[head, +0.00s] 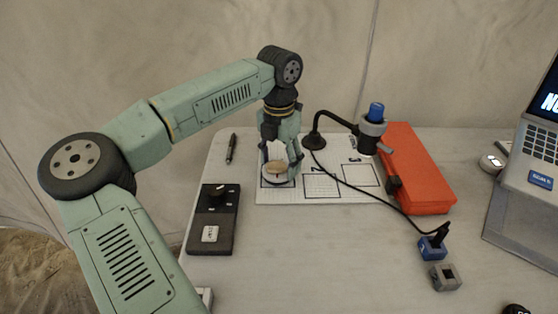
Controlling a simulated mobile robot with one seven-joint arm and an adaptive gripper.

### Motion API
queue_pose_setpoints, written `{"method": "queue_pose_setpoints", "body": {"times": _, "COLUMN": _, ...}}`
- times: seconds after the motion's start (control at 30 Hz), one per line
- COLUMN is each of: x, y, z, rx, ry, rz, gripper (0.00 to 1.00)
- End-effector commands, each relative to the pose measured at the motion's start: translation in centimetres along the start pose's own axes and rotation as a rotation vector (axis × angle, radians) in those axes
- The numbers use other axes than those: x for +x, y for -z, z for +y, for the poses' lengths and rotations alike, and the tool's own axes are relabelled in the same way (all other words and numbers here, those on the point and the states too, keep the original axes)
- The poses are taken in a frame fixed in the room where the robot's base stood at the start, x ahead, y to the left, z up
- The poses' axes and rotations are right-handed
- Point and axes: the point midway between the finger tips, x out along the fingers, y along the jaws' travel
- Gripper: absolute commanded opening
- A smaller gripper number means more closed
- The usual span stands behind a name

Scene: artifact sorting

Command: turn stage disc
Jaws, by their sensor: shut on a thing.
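The stage disc (276,172) is a round tan-topped piece with a pale rim. It sits at the left end of a white printed sheet on the table. My gripper (282,161) points down over it from above, with its fingers shut on the disc. The fingers hide part of the disc's far and right sides. I cannot tell how far the disc is turned.
A microscope on a bent black arm (371,131) stands right of my gripper, its cable crossing the sheet (325,185). An orange case (416,170), a dark control box (213,222), a pen (231,148), small blocks (445,277) and a laptop (530,150) surround it. The front middle is clear.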

Motion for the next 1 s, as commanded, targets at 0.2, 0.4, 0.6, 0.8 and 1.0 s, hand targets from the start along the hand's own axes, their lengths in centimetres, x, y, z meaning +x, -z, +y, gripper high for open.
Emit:
{"method": "queue_pose_setpoints", "body": {"times": 0.2, "x": 0.0, "y": 0.0, "z": 0.0, "rx": 0.0, "ry": 0.0, "rz": 0.0, "gripper": 0.64}}
{"method": "queue_pose_setpoints", "body": {"times": 0.4, "x": 0.0, "y": 0.0, "z": 0.0, "rx": 0.0, "ry": 0.0, "rz": 0.0, "gripper": 0.77}}
{"method": "queue_pose_setpoints", "body": {"times": 0.6, "x": 0.0, "y": 0.0, "z": 0.0, "rx": -0.001, "ry": 0.0, "rz": 0.0, "gripper": 0.82}}
{"method": "queue_pose_setpoints", "body": {"times": 0.8, "x": -0.1, "y": 0.0, "z": 0.0, "rx": -0.001, "ry": 0.0, "rz": 0.0, "gripper": 0.82}}
{"method": "queue_pose_setpoints", "body": {"times": 1.0, "x": -2.4, "y": 0.0, "z": 0.0, "rx": -0.001, "ry": -0.003, "rz": -0.001, "gripper": 0.82}}
